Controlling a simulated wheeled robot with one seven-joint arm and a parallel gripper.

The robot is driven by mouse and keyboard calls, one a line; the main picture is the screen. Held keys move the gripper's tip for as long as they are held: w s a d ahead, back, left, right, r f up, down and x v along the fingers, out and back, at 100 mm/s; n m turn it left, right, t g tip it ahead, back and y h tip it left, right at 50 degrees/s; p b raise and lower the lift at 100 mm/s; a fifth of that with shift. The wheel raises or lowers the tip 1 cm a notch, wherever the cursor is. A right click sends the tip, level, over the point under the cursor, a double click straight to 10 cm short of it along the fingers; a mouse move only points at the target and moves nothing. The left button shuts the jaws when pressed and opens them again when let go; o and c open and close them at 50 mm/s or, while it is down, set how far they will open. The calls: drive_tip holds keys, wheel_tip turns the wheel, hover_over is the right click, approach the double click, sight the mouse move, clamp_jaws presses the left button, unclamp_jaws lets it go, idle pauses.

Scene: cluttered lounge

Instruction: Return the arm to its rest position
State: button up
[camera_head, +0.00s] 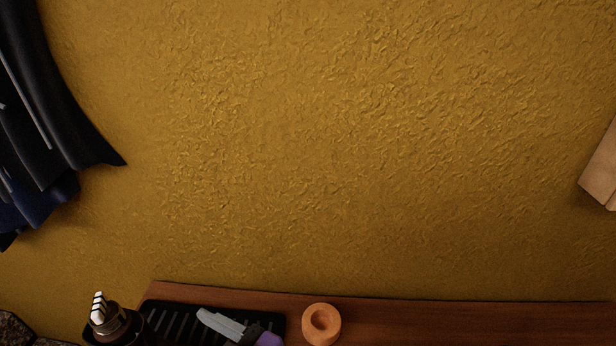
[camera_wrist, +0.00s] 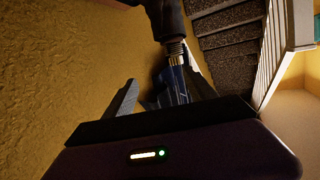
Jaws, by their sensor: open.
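My gripper (camera_wrist: 160,80) shows in the wrist view with its two grey fingers apart. A dark hanging thing (camera_wrist: 165,18) with a silvery ribbed neck and a blue lower part shows beyond and between the fingers. I cannot tell what it is or whether the fingers touch it. I see no held object clearly. My gripper and arm do not show in the head view.
A brown shelf (camera_head: 450,318) along the textured yellow wall (camera_head: 350,150) holds an orange ring (camera_head: 334,335), a black ridged tray (camera_head: 170,318) and a grey-and-purple item (camera_head: 222,325). Dark hanging fabric (camera_head: 50,110) is left. The wrist view shows stairs (camera_wrist: 228,45) and a white railing (camera_wrist: 272,50).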

drive_tip(key=s+d+f+m+t+h, duration=0.1)
drive_tip(key=d+m+t+h, duration=0.3)
drive_tip(key=d, duration=0.7)
drive_tip(key=s+d+f+m+t+h, duration=0.15)
drive_tip(key=d+m+t, duration=0.3)
drive_tip(key=d, duration=0.55)
drive_tip(key=s+d+f+m+h, duration=0.1)
drive_tip(key=s+d+f+h, duration=0.1)
drive_tip(key=s+d, duration=0.3)
drive_tip(key=s+d+f+m+g+h, duration=0.1)
drive_tip(key=s+d+f+h, duration=0.1)
drive_tip(key=s, duration=0.6)
drive_tip(key=s+d+f+m+h, duration=0.1)
drive_tip(key=s+d+f+h, duration=0.2)
drive_tip(key=s+d, duration=0.3)
drive_tip(key=shift+s+d, duration=0.15)
drive_tip(key=shift+d, duration=0.7)
drive_tip(key=shift+h, duration=0.25)
drive_tip(key=shift+c, duration=0.3)
